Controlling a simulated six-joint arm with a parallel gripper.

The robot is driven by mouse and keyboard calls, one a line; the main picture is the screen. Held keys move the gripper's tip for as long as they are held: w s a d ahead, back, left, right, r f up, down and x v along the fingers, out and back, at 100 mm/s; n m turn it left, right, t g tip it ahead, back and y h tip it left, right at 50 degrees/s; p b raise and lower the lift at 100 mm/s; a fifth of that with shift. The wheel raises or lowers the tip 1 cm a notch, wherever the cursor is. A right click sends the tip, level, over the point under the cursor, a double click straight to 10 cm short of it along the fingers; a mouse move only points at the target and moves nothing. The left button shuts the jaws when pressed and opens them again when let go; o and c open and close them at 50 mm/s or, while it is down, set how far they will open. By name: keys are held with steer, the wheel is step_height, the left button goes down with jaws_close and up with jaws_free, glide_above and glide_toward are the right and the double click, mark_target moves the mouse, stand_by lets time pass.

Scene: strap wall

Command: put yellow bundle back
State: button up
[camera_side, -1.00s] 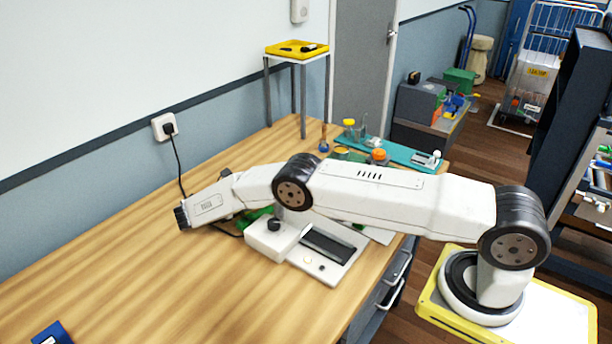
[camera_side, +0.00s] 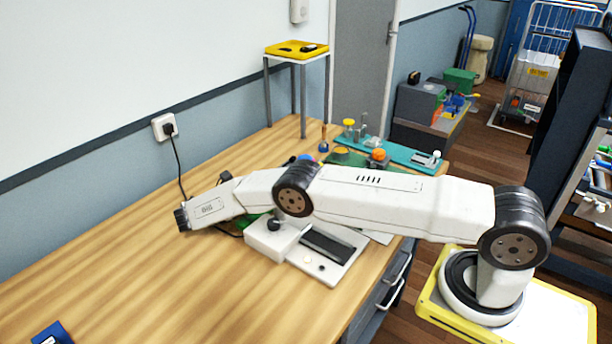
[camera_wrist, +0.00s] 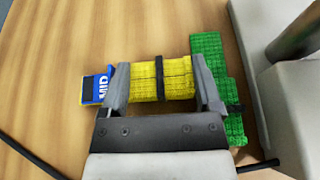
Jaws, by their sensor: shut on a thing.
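In the wrist view a yellow bundle (camera_wrist: 178,80) with a dark strap around its middle lies between the two fingers of my gripper (camera_wrist: 160,70), which is shut on it across its length. A green bundle (camera_wrist: 208,50) with a dark strap is close by on the right, partly hidden by the right finger. In the side view my arm hides the gripper fingers and the yellow bundle.
A white device (camera_side: 275,240) with a dark slot stands on the wooden table (camera_side: 150,270), close to my wrist. A dark cable (camera_side: 177,160) runs from the wall socket to the table. A teal tray (camera_side: 400,155) with small items is behind.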

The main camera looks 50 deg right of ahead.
steer(key=shift+s+f, duration=0.25)
steer(key=shift+f, duration=0.7)
steer(key=o, duration=1)
steer(key=shift+o, duration=0.2)
steer(key=shift+a, duration=0.1)
steer(key=shift+w+d+r+v, duration=0.15)
steer(key=shift+r+v, duration=0.1)
steer(key=shift+v, duration=1.2)
steer(key=shift+w+d+r+v, duration=0.1)
steer(key=shift+r+v, duration=0.2)
steer(key=shift+v, duration=1.1)
steer(key=shift+w+d+r+v, duration=0.15)
steer(key=shift+r+v, duration=0.1)
steer(key=shift+v, duration=1.2)
